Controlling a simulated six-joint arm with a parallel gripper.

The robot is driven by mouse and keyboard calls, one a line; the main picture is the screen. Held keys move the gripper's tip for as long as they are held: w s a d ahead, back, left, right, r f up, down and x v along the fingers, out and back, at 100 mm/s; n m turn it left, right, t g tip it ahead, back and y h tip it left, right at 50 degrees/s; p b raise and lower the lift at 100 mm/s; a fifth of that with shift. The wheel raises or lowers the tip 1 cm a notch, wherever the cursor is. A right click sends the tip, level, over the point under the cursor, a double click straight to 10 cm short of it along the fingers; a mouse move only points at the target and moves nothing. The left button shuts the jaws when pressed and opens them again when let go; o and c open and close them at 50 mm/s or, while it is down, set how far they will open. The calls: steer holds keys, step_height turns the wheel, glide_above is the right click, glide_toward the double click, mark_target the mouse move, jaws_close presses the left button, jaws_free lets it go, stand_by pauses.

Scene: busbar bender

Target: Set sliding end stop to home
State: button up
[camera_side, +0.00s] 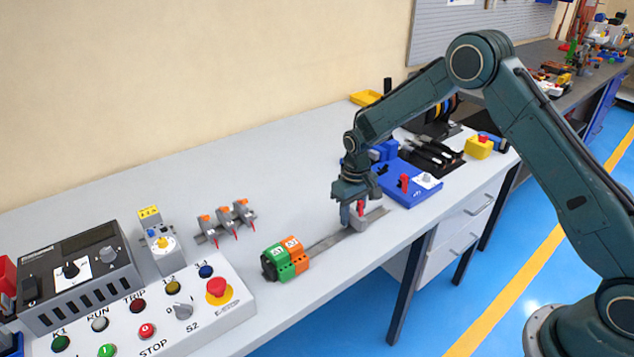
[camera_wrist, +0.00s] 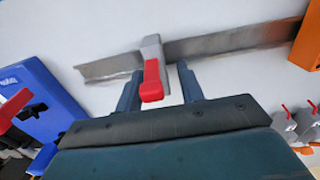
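The sliding end stop is a grey block with a red lever (camera_side: 360,210). It sits on a flat metal rail (camera_side: 329,241) near the rail's right end in the side view. In the wrist view the end stop's grey body (camera_wrist: 152,48) crosses the rail (camera_wrist: 225,42), and its red lever points towards my gripper. My gripper (camera_side: 354,207) is above the end stop, pointing down. In the wrist view my gripper's two fingers (camera_wrist: 158,78) stand apart on either side of the red lever, with a visible gap on the right. Contact on the left is unclear.
Green (camera_side: 276,262) and orange (camera_side: 294,254) blocks stand at the rail's left end. A blue fixture (camera_side: 411,184) with a red knob stands close to the right. Small grey clamps (camera_side: 227,221) and a control box (camera_side: 150,318) are further left. The bench behind the rail is clear.

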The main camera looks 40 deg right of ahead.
mark_target(312, 245)
jaws_close()
steer(key=a, duration=1.2)
steer(key=shift+a, duration=0.35)
jaws_free()
steer(key=shift+d, duration=0.1)
step_height(312, 245, up, 14)
stand_by(0.5)
